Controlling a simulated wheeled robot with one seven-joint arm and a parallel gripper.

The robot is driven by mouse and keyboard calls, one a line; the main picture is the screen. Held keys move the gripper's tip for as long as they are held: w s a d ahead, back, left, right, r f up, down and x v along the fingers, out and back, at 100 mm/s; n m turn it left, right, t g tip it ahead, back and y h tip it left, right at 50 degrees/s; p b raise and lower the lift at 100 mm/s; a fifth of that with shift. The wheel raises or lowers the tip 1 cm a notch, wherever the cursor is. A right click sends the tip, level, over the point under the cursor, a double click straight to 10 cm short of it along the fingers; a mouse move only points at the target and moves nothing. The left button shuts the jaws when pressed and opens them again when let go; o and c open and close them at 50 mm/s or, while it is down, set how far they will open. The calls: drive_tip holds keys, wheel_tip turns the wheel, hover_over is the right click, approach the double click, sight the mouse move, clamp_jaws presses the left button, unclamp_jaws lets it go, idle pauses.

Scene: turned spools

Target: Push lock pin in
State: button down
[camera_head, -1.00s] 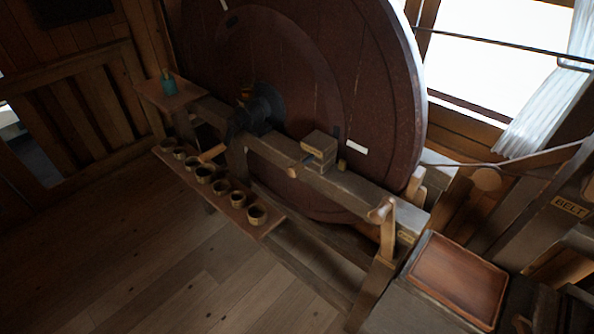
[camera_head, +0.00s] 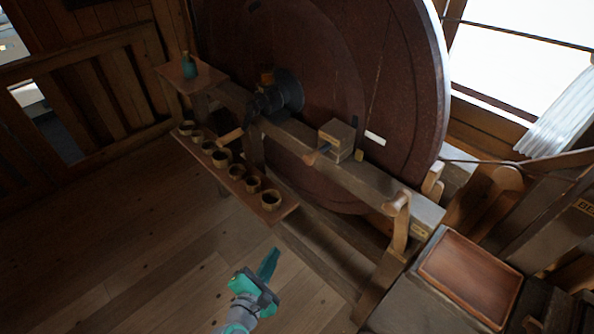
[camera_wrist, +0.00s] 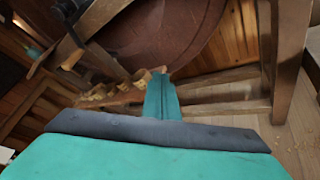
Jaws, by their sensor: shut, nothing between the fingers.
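My gripper (camera_head: 269,262) is teal and shut, with nothing between its fingers. It is over the floor in front of the wooden wheel frame, apart from everything. Its closed fingers also show in the wrist view (camera_wrist: 162,98), pointing toward the frame. A turned wooden peg (camera_head: 312,157) sticks out of the front of a square block (camera_head: 337,138) on the frame's long beam (camera_head: 360,182). Another round wooden knob (camera_head: 397,203) tops the post near the beam's right end. I cannot tell for certain which one is the lock pin.
A large dark wheel (camera_head: 400,90) stands behind the beam. A low shelf (camera_head: 285,213) with several small cups runs along the left front. A crank handle (camera_head: 230,138) sticks out above it. A shallow tray (camera_head: 470,275) sits at the right. The floor in front is clear.

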drive_tip(key=w+a+r+n+h, duration=0.25)
drive_tip(key=w+r+h, duration=0.2)
drive_tip(key=r, duration=0.55)
drive_tip(key=g+h, duration=0.1)
drive_tip(key=h, duration=0.3)
approach(306, 162)
drive_tip(key=shift+n, duration=0.35)
drive_tip(key=x, duration=0.6)
drive_tip(key=shift+w+d+r, duration=0.1)
drive_tip(key=shift+w+d, duration=0.05)
